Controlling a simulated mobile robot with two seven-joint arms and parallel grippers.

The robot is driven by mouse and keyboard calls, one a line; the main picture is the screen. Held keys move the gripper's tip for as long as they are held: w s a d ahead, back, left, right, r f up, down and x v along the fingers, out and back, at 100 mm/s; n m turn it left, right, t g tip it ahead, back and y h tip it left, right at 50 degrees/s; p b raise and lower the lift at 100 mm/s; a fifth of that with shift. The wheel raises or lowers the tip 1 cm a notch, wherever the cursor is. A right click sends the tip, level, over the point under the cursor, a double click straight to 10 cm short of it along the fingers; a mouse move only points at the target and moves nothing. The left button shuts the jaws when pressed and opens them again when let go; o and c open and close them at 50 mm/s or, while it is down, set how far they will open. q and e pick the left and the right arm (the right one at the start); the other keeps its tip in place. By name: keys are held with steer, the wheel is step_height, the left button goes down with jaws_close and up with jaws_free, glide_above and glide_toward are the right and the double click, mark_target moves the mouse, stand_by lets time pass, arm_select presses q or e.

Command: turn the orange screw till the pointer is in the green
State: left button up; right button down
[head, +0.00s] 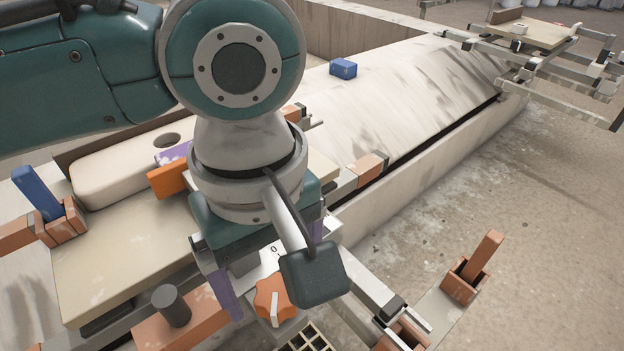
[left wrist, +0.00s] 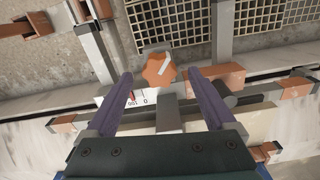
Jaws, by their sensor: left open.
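The orange screw (head: 273,300) is a lobed knob with a white bar across its face. It also shows in the left wrist view (left wrist: 156,70). My left gripper (left wrist: 160,78) is open, its two purple fingers on either side of the screw with a gap on each side; I cannot tell if the fingertips reach its depth. A white scale plate (left wrist: 143,97) with figures and a red pointer (left wrist: 131,97) lies beside the screw, partly hidden by the left finger. No green zone is visible. In the head view my wrist covers most of the plate (head: 268,254).
A dark peg (head: 171,306) on an orange block stands left of the screw. A black grid (head: 308,339) lies just below it. Orange holders, one with an upright orange piece (head: 486,252), stand at the right. A blue block (head: 343,68) lies farther back.

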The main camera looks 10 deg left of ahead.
arm_select(q)
step_height(320, 180, down, 2)
steer(key=shift+f+b, duration=0.1)
steer(key=shift+b, duration=0.25)
steer(key=shift+c, duration=0.3)
steer(key=c, duration=1.3)
steer(key=m+p, duration=0.1)
steer(key=p, duration=0.4)
steer(key=r+m+p, duration=0.1)
steer(key=p, duration=0.5)
steer(key=shift+d+m, duration=0.1)
steer(key=shift+m, duration=0.2)
steer(key=shift+f+m+p, duration=0.2)
steer(key=shift+m+p, duration=0.45)
steer(key=shift+m, duration=0.05)
steer(key=m, duration=0.2)
steer(key=m+p, duration=0.1)
steer(key=m, duration=0.1)
steer(key=shift+f+m, duration=0.2)
steer(key=shift+m, duration=0.2)
